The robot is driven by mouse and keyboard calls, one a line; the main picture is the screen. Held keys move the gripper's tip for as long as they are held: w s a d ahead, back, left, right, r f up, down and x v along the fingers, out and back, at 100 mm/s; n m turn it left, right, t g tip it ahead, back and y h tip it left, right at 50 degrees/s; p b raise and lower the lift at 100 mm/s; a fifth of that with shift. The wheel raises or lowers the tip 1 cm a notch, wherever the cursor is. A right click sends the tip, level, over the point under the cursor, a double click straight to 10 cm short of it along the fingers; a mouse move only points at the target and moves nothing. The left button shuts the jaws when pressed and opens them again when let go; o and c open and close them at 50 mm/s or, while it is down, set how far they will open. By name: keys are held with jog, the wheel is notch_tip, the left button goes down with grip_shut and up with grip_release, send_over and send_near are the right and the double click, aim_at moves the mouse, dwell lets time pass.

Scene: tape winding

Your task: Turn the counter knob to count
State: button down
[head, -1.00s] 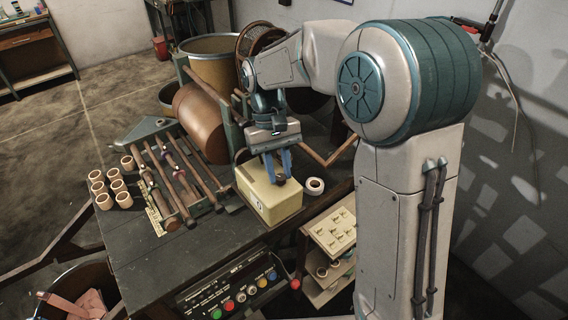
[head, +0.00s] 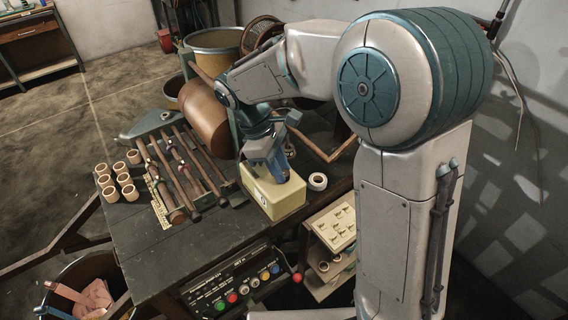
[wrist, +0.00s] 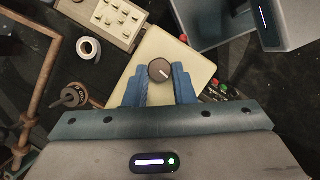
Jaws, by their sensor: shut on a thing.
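The counter is a cream box (head: 262,200) on the dark workbench. Its knob (wrist: 160,71) is dark and round with a pale pointer line, and it stands on the box's top face in the wrist view. My gripper (wrist: 160,82) is over the box, with its blue fingers shut on the knob from both sides. In the head view my gripper (head: 281,177) largely hides the knob.
A white tape roll (head: 317,181) lies just right of the box. Wooden rollers (head: 190,165) and several tan cores (head: 118,180) lie to the left. A panel of coloured buttons (head: 235,287) is on the bench front. A cream switch panel (head: 334,225) stands at right.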

jog(key=shift+r+n+t, duration=0.1)
jog(key=shift+n+t, duration=0.3)
jog(key=shift+n, duration=0.4)
jog(key=c, duration=1.2)
grip_release()
jog(key=shift+d, duration=0.15)
jog(key=s+b+v, duration=0.1)
jog(key=v, duration=1.2)
jog(key=shift+w+a+r, duration=0.2)
jog(key=shift+w+r, duration=0.1)
jog(key=shift+w, duration=0.2)
